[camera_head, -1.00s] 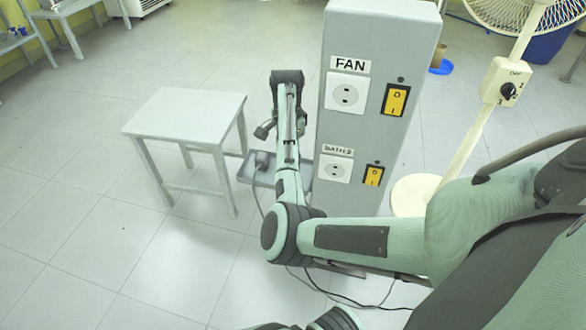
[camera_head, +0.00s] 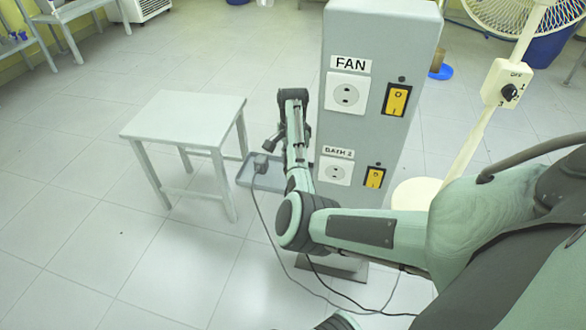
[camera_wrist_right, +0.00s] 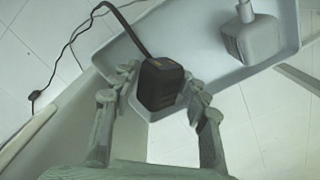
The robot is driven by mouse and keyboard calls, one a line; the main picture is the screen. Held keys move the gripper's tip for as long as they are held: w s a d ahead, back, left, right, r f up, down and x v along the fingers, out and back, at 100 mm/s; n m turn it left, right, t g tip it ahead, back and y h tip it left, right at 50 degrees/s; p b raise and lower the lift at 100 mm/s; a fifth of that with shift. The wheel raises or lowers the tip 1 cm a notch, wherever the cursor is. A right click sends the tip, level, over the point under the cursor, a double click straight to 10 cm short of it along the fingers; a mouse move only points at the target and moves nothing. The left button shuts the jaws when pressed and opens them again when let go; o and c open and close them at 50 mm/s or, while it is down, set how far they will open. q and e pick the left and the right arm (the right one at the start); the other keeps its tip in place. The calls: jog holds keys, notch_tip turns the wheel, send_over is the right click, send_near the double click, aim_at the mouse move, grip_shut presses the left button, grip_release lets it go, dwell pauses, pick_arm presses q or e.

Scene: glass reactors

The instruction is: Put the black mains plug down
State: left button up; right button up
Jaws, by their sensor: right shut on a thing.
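The black mains plug (camera_wrist_right: 160,84) is between the fingertips of my right gripper (camera_wrist_right: 160,88) in the right wrist view, with its black cable leading up and left. The gripper is shut on it, and the plug appears over the grey tray (camera_wrist_right: 213,74). I cannot tell whether it touches the tray floor. In the head view my right arm reaches beside the tray (camera_head: 243,172) at the side of the socket pillar (camera_head: 360,130); the black plug is hidden there. My left gripper is not in view.
A grey plug (camera_wrist_right: 252,38) lies in the tray and also shows in the head view (camera_head: 261,163). A small grey table (camera_head: 185,115) stands left of the tray. Loose cables (camera_head: 330,285) trail on the floor. A fan (camera_head: 500,85) stands at right.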

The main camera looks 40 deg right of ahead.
jog(key=shift+a+f, duration=0.1)
jog(key=shift+f, duration=0.35)
grip_shut()
jog(key=shift+f, duration=0.2)
jog(key=o, duration=1.2)
grip_release()
jog(key=shift+r, duration=0.15)
jog(key=shift+r, duration=0.3)
notch_tip(320, 180, up, 7)
jog(key=shift+f+p, duration=0.2)
jog(key=shift+p, duration=0.5)
notch_tip(320, 180, up, 5)
jog(key=shift+r+p, duration=0.1)
jog(key=shift+p, duration=0.2)
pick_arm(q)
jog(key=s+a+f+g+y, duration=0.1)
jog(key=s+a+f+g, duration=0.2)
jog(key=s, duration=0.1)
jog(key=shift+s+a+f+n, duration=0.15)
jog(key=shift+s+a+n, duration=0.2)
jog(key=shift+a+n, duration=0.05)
pick_arm(e)
jog(key=shift+r, duration=0.3)
